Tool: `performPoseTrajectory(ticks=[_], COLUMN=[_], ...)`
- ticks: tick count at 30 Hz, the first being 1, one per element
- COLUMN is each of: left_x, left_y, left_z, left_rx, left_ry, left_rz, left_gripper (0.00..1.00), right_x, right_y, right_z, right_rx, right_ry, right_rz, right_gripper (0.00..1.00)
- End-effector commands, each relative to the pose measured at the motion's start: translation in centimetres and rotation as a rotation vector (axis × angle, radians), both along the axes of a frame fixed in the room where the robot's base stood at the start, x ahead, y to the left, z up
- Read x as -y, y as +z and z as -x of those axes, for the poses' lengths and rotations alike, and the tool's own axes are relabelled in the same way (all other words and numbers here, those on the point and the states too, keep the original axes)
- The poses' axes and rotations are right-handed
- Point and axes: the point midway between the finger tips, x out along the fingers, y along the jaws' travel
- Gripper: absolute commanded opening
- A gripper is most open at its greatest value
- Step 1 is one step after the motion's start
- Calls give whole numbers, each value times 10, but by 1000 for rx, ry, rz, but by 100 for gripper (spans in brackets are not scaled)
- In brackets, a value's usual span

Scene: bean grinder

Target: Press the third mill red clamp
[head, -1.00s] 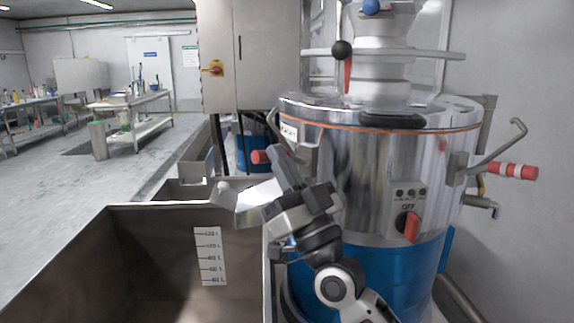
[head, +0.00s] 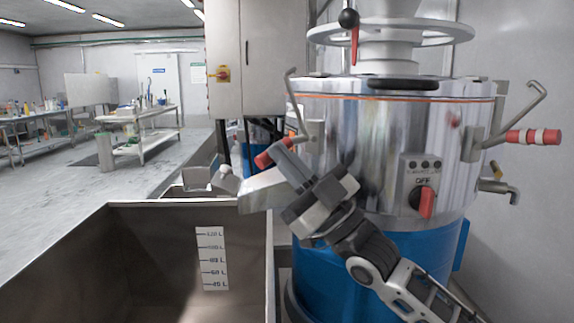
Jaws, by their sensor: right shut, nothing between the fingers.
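The mill (head: 385,140) is a shiny steel drum on a blue base. A clamp with a red handle (head: 264,159) sits on its left side, its bent metal hook (head: 291,92) standing up beside the lid edge. My right gripper (head: 284,153) is shut and empty. Its fingertips are at the red handle, overlapping its right end; whether they touch it I cannot tell. They hide part of the clamp. My left gripper is out of view.
A steel bin with a litre scale (head: 211,258) stands at the front left, just left of my right arm. A red switch (head: 427,203) is on the mill's front. A grey cabinet (head: 262,60) stands behind. Open floor and benches lie at the far left.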

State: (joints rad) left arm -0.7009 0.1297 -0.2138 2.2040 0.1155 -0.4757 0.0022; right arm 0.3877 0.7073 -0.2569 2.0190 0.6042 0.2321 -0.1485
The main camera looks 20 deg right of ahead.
Motion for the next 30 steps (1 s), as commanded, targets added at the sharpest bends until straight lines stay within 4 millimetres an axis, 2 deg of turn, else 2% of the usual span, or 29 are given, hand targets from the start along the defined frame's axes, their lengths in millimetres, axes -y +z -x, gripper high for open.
performPoseTrajectory(ticks=[1, 12, 30], left_x=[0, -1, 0], left_y=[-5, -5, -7], left_z=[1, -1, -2], left_rx=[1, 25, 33], left_ry=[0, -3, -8], left_rz=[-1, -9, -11], left_gripper=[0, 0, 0], right_x=[1, 11, 20], right_y=[-8, -28, -37], right_z=[-1, -4, -6], right_rx=[-4, -5, -2], right_ry=[-3, -3, -2], right_rz=[1, 0, -1], right_gripper=[0, 0, 0])
